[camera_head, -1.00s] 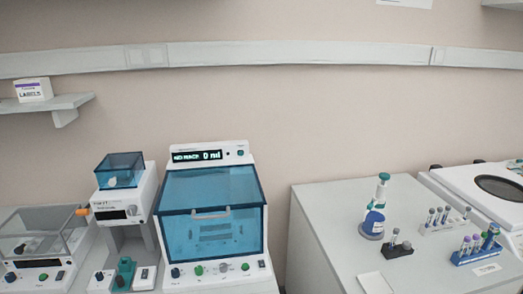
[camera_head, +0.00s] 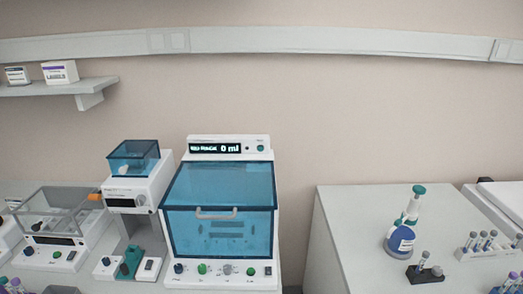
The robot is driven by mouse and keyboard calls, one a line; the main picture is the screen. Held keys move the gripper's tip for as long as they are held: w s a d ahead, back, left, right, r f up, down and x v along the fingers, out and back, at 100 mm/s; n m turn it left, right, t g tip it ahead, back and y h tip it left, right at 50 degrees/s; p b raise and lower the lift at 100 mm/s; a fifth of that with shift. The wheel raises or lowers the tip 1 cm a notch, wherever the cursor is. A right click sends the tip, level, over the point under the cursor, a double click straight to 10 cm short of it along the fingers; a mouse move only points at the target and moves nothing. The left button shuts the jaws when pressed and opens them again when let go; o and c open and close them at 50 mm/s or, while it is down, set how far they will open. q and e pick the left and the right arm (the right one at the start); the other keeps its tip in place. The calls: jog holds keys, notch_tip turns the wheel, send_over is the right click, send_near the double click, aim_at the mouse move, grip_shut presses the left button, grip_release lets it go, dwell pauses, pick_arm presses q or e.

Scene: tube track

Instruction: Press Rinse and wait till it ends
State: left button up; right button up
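A white machine (camera_head: 222,276) with a blue see-through lid (camera_head: 220,190) stands in the middle of the view. The lid is down and has a pale handle (camera_head: 216,213). A display (camera_head: 215,148) at the top ends in "0 ml"; its first words are too small to read. A green button (camera_head: 202,268) and several knobs and buttons sit along the front panel. A teal button (camera_head: 260,148) is right of the display. I cannot read which one is marked Rinse. Neither of my grippers is in view.
A smaller device with a blue box (camera_head: 134,157) and a clear-lidded device (camera_head: 55,212) stand to the left. A gap separates the benches.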

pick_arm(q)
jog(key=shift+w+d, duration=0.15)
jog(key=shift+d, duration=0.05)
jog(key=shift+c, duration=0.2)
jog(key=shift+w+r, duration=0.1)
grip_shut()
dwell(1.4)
